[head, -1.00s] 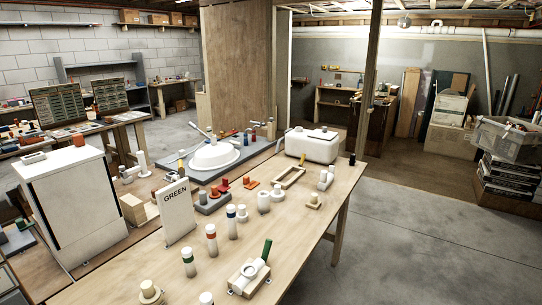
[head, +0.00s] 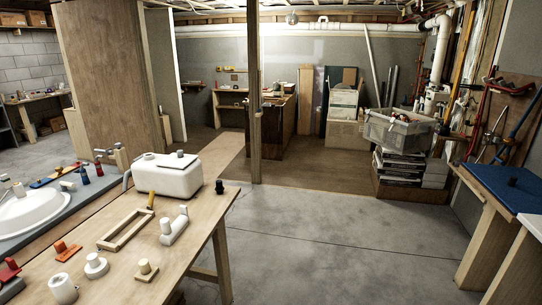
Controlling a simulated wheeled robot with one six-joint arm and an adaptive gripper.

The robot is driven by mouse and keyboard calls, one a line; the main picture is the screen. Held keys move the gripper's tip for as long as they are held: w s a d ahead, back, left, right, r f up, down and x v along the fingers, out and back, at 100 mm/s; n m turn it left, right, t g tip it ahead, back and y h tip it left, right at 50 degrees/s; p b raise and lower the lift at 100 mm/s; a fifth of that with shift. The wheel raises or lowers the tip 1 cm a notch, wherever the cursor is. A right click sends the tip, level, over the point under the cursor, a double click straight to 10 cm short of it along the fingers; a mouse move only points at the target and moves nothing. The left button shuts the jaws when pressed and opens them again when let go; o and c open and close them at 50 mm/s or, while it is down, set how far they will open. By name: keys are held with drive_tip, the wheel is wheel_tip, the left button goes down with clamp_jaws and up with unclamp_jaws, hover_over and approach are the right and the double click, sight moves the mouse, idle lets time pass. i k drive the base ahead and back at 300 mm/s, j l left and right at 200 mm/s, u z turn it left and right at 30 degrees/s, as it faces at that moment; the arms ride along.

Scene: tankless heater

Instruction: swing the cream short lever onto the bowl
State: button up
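A white round bowl (head: 30,210) is set in a blue-grey counter at the left edge of the head view, and its left part is cut off. A small pale fitting (head: 18,188) shows at its far rim, partly cropped. I cannot tell whether this is the cream short lever. Other small taps and fittings (head: 104,152) stand on the counter behind the bowl, too small to tell their lever colours. My gripper is not in view.
The wooden bench holds a white tank (head: 166,175), a wooden frame (head: 126,230), a white pipe fitting (head: 174,227) and several small parts. Open concrete floor (head: 330,235) lies to the right. A post (head: 255,110) stands behind the bench. A blue-topped bench (head: 505,185) is at far right.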

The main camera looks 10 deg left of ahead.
sight(63, 185)
drive_tip(key=i+z, duration=0.1)
drive_tip(key=i, duration=3.5)
drive_tip(key=i+u, duration=0.1)
drive_tip(key=i, duration=0.8)
drive_tip(key=i+l+u, duration=0.1)
drive_tip(key=i, duration=0.8)
drive_tip(key=i+j+u, duration=0.1)
drive_tip(key=i+u, duration=0.85)
drive_tip(key=i+l+u, duration=0.2)
drive_tip(key=u, duration=0.3)
drive_tip(key=i+j+u, duration=0.2)
drive_tip(key=i+u, duration=0.3)
drive_tip(key=i, duration=0.4)
drive_tip(key=i+l+u, duration=0.2)
drive_tip(key=i+u, duration=0.25)
drive_tip(key=i, duration=0.45)
drive_tip(key=i+j+z, duration=0.15)
drive_tip(key=i, duration=0.45)
drive_tip(key=i+j+z, duration=0.15)
drive_tip(key=i, duration=0.45)
drive_tip(key=i+l+u, duration=0.2)
drive_tip(key=i+u, duration=0.15)
drive_tip(key=i, duration=0.25)
drive_tip(key=i+l+u, duration=0.1)
drive_tip(key=u, duration=0.35)
drive_tip(key=l+u, duration=0.2)
drive_tip(key=u, duration=0.25)
drive_tip(key=i+l+u, duration=0.1)
drive_tip(key=l+u, duration=0.15)
drive_tip(key=u, duration=0.25)
